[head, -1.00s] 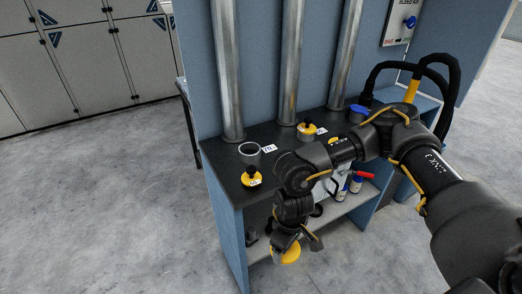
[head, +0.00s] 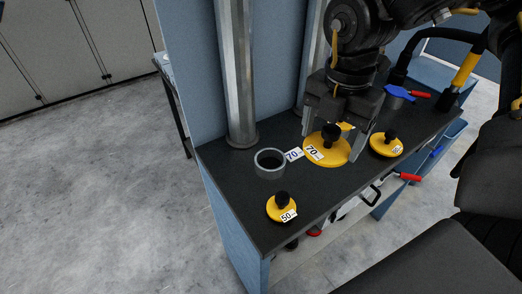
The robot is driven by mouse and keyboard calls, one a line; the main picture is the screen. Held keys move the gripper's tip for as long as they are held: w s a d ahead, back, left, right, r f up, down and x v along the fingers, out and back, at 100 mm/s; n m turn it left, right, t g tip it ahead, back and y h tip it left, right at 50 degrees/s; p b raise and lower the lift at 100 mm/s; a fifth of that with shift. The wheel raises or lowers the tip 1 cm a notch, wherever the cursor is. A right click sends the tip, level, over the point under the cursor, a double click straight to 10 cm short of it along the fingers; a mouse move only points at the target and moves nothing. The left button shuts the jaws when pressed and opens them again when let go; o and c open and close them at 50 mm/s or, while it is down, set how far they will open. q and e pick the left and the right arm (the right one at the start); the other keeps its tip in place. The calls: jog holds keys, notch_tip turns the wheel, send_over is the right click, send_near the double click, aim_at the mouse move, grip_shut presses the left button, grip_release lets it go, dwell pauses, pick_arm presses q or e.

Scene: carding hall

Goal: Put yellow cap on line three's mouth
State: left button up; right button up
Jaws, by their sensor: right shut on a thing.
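My right gripper (head: 334,136) is shut on a yellow cap (head: 323,155) with a black knob and a "70" label. It holds the cap over the dark bench top, right of an open grey round mouth (head: 270,160). A white "70" tag (head: 294,154) lies beside that mouth. The held cap is apart from the mouth in the picture; its height above the bench is hard to tell. A second yellow cap (head: 282,208), labelled "50", sits in front of the mouth. A third yellow cap (head: 384,149) sits to the right; its label is unclear. My left gripper is out of view.
The dark bench top (head: 235,172) has bare room at its left. A silver pipe (head: 238,85) rises behind the mouth. A blue valve handle (head: 399,92) and black hoses are at the back right. A lower shelf with red-handled items lies below the front edge.

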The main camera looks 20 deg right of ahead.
jog(key=shift+r, duration=0.2)
jog(key=shift+w, duration=0.45)
jog(key=w+a+f+p, duration=0.1)
jog(key=w+f, duration=0.3)
jog(key=w+a+f+p, duration=0.1)
jog(key=w+a+f, duration=0.1)
jog(key=w+f, duration=0.2)
jog(key=w+a+f+p, duration=0.1)
jog(key=w+f, duration=0.3)
jog(key=shift+w+a+f, duration=0.25)
jog(key=shift+w+f, duration=0.05)
jog(key=shift+w, duration=0.05)
jog(key=shift+f, duration=0.2)
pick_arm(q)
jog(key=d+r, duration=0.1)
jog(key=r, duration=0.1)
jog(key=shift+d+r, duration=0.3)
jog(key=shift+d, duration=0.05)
